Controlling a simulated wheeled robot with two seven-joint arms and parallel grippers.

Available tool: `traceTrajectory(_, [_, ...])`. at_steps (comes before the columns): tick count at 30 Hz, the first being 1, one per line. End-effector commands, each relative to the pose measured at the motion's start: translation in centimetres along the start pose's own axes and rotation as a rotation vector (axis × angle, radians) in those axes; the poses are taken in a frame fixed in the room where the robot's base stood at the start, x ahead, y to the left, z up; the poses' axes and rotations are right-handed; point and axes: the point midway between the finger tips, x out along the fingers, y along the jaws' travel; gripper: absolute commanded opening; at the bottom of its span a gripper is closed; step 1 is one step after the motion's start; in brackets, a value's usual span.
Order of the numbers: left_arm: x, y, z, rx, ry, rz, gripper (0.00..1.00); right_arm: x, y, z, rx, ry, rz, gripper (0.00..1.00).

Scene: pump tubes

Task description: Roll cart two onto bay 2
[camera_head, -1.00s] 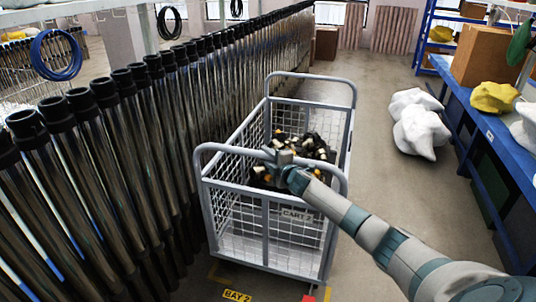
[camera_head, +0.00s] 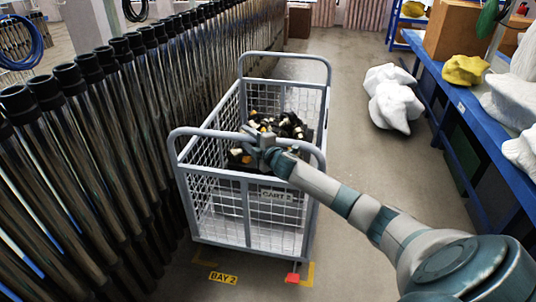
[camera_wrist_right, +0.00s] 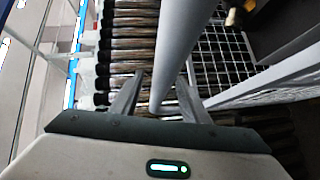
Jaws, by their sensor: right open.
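Cart two (camera_head: 247,208) is a grey wire-mesh cart with a "CART 2" plate (camera_head: 277,195) on its near end and dark and pale pieces inside. It stands upright beside the row of tubes. The yellow "BAY 2" floor label (camera_head: 222,278) and yellow corner marks (camera_head: 308,274) lie just in front of its near end; the floor beneath it is mostly hidden. My right gripper (camera_head: 257,140) is at the cart's near handle. In the right wrist view a grey bar (camera_wrist_right: 178,60) passes between its open fingers (camera_wrist_right: 157,90); contact is unclear. My left gripper is out of view.
Dark-capped metal tubes (camera_head: 150,110) stand in a long row close along the cart's left side. White sacks (camera_head: 393,98) lie on the floor at right, before a blue bench (camera_head: 480,115). A red block (camera_head: 292,278) lies by the marks.

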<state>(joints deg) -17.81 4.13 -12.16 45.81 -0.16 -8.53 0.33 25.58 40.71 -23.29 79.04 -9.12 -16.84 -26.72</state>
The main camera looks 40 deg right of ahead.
Motion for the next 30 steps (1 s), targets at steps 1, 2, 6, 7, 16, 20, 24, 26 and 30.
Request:
traceTrajectory(1, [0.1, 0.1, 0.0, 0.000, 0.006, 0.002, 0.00, -0.8, -0.2, 0.1, -0.002, 0.002, -0.001, 0.42])
traceTrajectory(2, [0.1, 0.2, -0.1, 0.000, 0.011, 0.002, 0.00, -1.3, -0.3, 0.1, -0.003, 0.001, -0.002, 0.42])
traceTrajectory(6, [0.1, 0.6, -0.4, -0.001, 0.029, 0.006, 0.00, -3.5, -0.4, 0.1, -0.003, 0.001, -0.003, 0.42])
traceTrajectory(7, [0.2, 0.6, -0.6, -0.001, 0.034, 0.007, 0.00, -3.9, -0.3, 0.1, -0.003, 0.002, -0.002, 0.42])
traceTrajectory(16, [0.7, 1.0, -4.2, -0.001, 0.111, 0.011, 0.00, -8.8, -0.4, 0.1, -0.003, 0.001, -0.003, 0.42])
traceTrajectory(20, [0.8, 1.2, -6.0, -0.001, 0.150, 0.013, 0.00, -10.8, -0.4, 0.1, -0.001, 0.002, -0.003, 0.42])
traceTrajectory(24, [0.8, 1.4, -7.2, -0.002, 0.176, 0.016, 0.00, -12.3, -0.4, 0.1, -0.001, 0.001, -0.004, 0.42])
traceTrajectory(26, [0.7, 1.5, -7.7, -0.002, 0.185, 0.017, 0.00, -12.8, -0.4, 0.1, -0.001, 0.001, -0.004, 0.42])
traceTrajectory(30, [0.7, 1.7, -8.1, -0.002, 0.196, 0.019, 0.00, -13.5, -0.3, 0.1, 0.000, 0.000, -0.003, 0.42])
